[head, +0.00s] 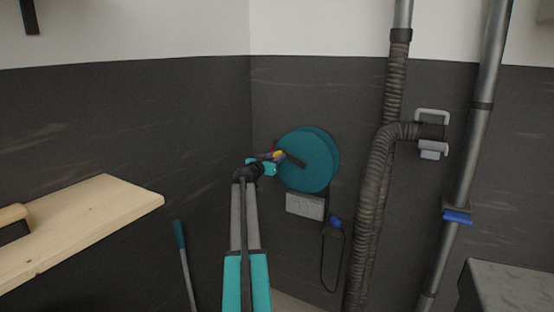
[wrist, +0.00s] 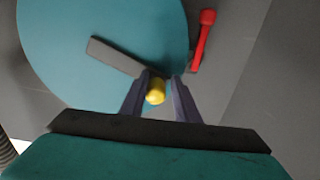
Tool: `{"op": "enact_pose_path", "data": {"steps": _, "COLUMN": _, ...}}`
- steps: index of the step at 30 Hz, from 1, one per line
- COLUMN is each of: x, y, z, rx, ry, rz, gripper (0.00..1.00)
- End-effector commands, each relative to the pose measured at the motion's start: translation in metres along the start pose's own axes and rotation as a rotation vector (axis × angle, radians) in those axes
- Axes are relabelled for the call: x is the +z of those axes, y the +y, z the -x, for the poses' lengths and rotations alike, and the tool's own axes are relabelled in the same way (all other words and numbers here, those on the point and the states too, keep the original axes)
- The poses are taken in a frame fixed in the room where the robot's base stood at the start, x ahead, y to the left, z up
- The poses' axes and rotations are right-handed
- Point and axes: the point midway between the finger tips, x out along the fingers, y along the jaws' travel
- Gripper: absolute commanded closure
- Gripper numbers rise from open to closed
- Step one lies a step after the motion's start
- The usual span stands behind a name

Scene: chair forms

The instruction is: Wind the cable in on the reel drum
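The reel drum (head: 308,162) is a teal disc on the dark wall, and it fills the upper left of the wrist view (wrist: 95,45). A dark crank arm (wrist: 115,57) lies across its face and leads to a yellow knob (wrist: 156,92). My gripper (head: 277,156) is at the knob, with one finger on each side of it (wrist: 160,78). A narrow gap shows at the right finger, so the fingers look open around the knob. A dark cable (head: 341,262) hangs below the drum in a loop, near a blue-topped brown piece (head: 334,225).
A red lever (wrist: 203,40) is beside the drum. A grey box (head: 305,206) is under it. A ribbed hose (head: 375,200) and a metal pipe (head: 470,150) stand to the right. A wooden board (head: 90,220) and a teal-handled rod (head: 181,236) are at left.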

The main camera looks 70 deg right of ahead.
Motion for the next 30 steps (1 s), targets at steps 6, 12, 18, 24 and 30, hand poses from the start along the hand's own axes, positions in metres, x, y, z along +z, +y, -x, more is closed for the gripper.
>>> {"op": "enact_pose_path", "data": {"steps": 6, "x": 0.000, "y": -0.001, "z": 0.000, "rx": -0.002, "ry": 0.001, "rz": 0.000, "gripper": 0.73}}
{"op": "enact_pose_path", "data": {"steps": 12, "x": 0.011, "y": -0.002, "z": 0.000, "rx": -0.002, "ry": 0.001, "rz": 0.000, "gripper": 0.73}}
{"op": "enact_pose_path", "data": {"steps": 18, "x": 0.023, "y": -0.004, "z": 0.000, "rx": -0.002, "ry": 0.002, "rz": -0.001, "gripper": 0.73}}
{"op": "enact_pose_path", "data": {"steps": 24, "x": 0.035, "y": -0.005, "z": 0.000, "rx": -0.001, "ry": 0.001, "rz": 0.000, "gripper": 0.73}}
{"op": "enact_pose_path", "data": {"steps": 30, "x": 0.046, "y": -0.007, "z": 0.000, "rx": -0.001, "ry": 0.001, "rz": 0.000, "gripper": 0.73}}
